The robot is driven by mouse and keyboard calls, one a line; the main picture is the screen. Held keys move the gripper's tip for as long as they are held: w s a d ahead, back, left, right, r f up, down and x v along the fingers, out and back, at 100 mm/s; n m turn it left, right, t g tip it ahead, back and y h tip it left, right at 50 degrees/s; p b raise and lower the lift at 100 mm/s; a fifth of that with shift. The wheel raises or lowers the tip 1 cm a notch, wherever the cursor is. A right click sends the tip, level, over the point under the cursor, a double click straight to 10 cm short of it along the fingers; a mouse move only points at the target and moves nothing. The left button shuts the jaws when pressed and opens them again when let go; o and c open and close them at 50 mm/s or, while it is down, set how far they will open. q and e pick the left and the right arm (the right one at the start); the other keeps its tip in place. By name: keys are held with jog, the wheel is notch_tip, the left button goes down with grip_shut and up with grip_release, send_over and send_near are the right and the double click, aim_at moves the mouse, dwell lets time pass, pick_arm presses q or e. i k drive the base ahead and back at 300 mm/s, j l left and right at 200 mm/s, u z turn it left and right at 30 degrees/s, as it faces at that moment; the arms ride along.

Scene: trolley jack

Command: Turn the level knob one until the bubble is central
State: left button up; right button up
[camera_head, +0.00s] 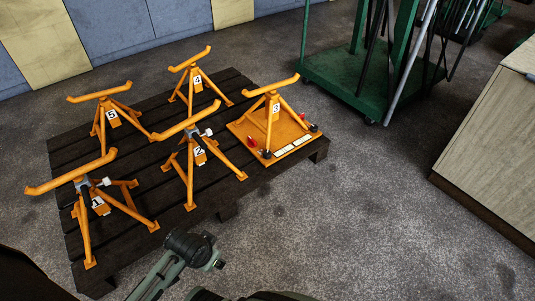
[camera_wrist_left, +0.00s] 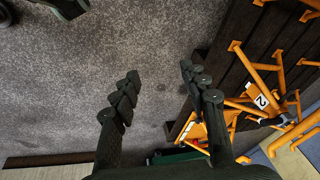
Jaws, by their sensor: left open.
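An orange plate (camera_head: 240,128) lies at the right corner of the dark pallet and carries the orange stand marked 3 (camera_head: 272,118). Small dark knobs, one at the near corner (camera_head: 266,154) and one at the right corner (camera_head: 314,127), and a red piece (camera_head: 251,142) sit on it. Pale strips (camera_head: 285,152) lie along its front edge. Knob numbers and any bubble are too small to read. In the left wrist view my left gripper (camera_wrist_left: 160,82) is open and empty over the floor; the plate (camera_wrist_left: 192,130) shows partly behind its right finger. My right gripper is not seen.
Several other numbered orange stands, including stand 2 (camera_head: 199,155), stand on the pallet (camera_head: 140,245). A green trolley (camera_head: 345,85) with upright poles is behind. A wooden cabinet (camera_head: 495,130) is at right. The floor (camera_head: 350,210) between is clear.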

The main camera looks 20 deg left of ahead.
aim_at(266, 155)
jog(key=i+u, duration=0.2)
jog(key=u, duration=0.3)
jog(key=i+l+u, duration=0.15)
jog(key=u, duration=0.3)
jog(key=i+l+u, duration=0.3)
jog(key=i+l, duration=0.15)
jog(key=l, duration=0.2)
jog(key=i+l+u, duration=0.15)
jog(key=l, duration=0.2)
jog(key=i, duration=0.05)
